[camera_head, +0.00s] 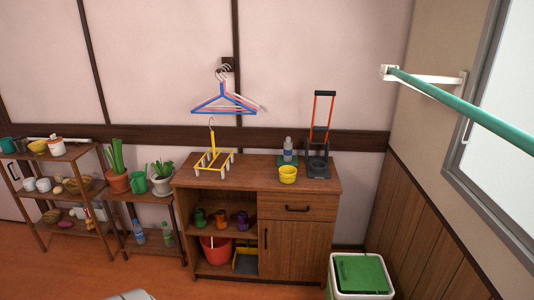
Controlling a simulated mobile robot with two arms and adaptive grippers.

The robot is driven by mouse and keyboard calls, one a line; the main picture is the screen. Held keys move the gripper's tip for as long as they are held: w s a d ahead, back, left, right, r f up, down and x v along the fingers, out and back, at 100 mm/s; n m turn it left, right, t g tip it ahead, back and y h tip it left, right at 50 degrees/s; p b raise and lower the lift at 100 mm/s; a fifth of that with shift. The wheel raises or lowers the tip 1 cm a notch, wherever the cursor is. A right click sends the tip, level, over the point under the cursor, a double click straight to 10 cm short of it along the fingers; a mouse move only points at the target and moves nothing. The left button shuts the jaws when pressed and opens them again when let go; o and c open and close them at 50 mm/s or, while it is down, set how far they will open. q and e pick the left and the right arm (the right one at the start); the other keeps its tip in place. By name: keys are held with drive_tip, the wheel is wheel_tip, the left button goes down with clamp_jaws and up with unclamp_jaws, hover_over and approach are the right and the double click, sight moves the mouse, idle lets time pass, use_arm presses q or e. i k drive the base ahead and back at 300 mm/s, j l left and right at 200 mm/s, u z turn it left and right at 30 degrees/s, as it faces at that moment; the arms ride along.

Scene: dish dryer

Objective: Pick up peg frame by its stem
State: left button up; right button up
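The peg frame (215,160) sits on the left part of the wooden cabinet top. Neither of my grippers is recognisable in the head view. Only a small grey-white shape shows at the bottom edge, and I cannot tell what part it is.
On the cabinet top (255,180), a yellow pot (288,174), a bottle (288,150) and a black-orange folding object (318,160) stand right of the frame. Hangers (225,104) hang on the wall above. Plants (161,178) stand to the left.

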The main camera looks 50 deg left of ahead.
sight(202, 159)
drive_tip(key=u, duration=2)
drive_tip(key=i+j, duration=0.15)
drive_tip(key=i, duration=0.3)
drive_tip(key=i+j, duration=0.2)
drive_tip(key=i, duration=0.25)
